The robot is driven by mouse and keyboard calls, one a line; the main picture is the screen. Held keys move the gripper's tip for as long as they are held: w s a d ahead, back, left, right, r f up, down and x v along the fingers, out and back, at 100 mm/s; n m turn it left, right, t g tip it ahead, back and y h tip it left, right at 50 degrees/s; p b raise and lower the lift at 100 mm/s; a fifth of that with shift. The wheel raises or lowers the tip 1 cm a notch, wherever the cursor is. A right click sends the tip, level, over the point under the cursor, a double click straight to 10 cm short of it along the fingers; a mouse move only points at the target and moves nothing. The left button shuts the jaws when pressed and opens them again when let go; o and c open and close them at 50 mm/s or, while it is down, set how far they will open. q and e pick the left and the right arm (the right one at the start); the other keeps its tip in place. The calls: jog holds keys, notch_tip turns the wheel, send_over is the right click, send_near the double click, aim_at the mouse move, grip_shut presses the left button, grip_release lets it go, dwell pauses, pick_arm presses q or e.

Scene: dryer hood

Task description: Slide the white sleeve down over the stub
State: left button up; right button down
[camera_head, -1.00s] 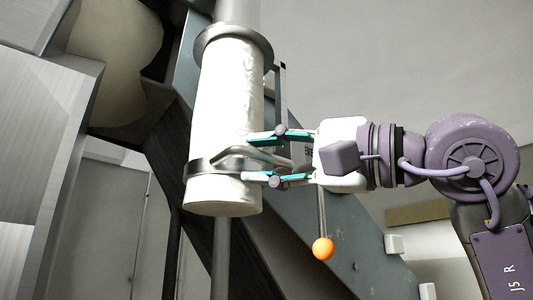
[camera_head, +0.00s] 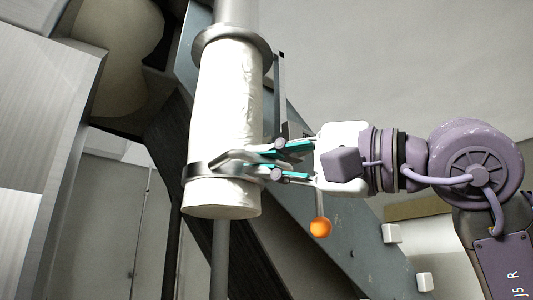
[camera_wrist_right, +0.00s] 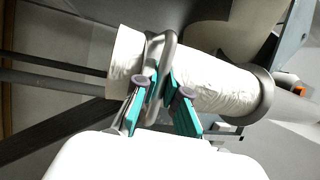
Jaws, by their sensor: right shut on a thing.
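The white sleeve (camera_head: 226,95) hangs upright, slightly tilted, below a grey collar ring (camera_head: 233,43). A metal band (camera_head: 198,171) with a looped handle (camera_head: 232,157) circles its lower part. A narrower grey pipe (camera_head: 220,255), which may be the stub, shows below the sleeve's lower end; whether it enters the sleeve is hidden. My right gripper (camera_head: 262,160) is shut on the looped handle, at the sleeve's right side. The right wrist view shows the sleeve (camera_wrist_right: 212,80), the loop (camera_wrist_right: 166,55) and my right gripper's fingers (camera_wrist_right: 160,88) around it. My left gripper is not in view.
A slanted blue-grey beam (camera_head: 310,225) runs behind the sleeve and my right gripper. A thin upright bracket (camera_head: 281,95) stands right of the sleeve. An orange ball (camera_head: 320,227) shows below my right gripper. Metal panels (camera_head: 40,110) stand at the left.

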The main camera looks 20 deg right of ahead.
notch_tip(320, 180, down, 22)
jog(key=b, duration=1.5)
jog(key=shift+a, duration=0.15)
jog(key=shift+f, duration=0.2)
jog(key=c, duration=1.2)
grip_release()
jog(key=shift+r, duration=0.1)
jog(key=shift+r, duration=0.1)
jog(key=v, duration=1.2)
